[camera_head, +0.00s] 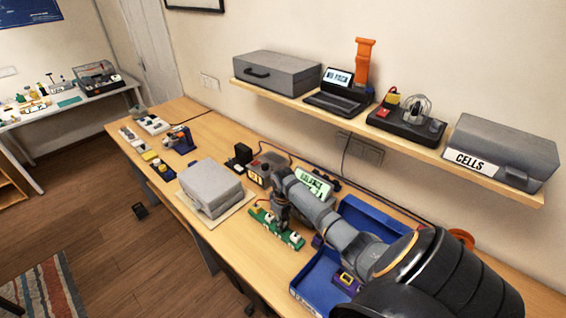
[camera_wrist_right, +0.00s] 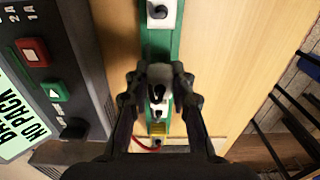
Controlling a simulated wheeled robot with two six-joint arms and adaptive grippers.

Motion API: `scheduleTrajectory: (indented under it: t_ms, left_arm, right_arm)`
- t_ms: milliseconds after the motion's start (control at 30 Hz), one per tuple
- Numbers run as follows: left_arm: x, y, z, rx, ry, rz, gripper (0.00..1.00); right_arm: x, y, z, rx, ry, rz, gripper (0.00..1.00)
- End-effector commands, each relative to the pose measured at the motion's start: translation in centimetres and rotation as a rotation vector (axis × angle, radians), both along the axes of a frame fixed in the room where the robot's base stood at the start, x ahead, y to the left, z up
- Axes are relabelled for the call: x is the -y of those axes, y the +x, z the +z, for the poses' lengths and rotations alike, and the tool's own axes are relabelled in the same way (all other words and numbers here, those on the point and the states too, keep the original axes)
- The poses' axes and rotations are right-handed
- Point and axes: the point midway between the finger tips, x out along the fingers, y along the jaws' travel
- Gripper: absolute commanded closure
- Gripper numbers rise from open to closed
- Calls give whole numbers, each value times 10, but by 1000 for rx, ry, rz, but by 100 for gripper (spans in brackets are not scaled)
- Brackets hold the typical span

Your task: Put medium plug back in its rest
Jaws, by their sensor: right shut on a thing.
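A green strip (camera_head: 262,217) with several small white blocks lies along the front edge of the table. It also shows in the wrist view (camera_wrist_right: 153,44), running upright with a white block (camera_wrist_right: 160,12) at the top. My right gripper (camera_wrist_right: 158,84) is over this strip, pointing down, shut on a pale grey plug (camera_wrist_right: 159,74). In the head view the right gripper (camera_head: 281,220) is at the strip's middle and hides part of it. A yellow piece (camera_wrist_right: 158,129) and a red wire show below the fingers. I cannot tell whether the plug touches the strip. My left gripper is not in view.
A balance charger with a lit screen (camera_head: 314,184) stands just behind the strip. A blue tray (camera_head: 318,279) lies to the right, partly behind my arm. A grey box (camera_head: 208,184) is on the left. The strip is close to the table's front edge.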

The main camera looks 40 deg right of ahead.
Motion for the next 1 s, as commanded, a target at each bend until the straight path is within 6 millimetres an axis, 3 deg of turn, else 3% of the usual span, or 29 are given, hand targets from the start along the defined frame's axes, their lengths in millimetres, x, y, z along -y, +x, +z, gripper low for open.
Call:
scheduleTrajectory:
  t_ms: [1000]
  left_arm:
    - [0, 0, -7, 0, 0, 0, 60]
  right_arm:
    - [0, 0, -15, 0, 0, 0, 98]
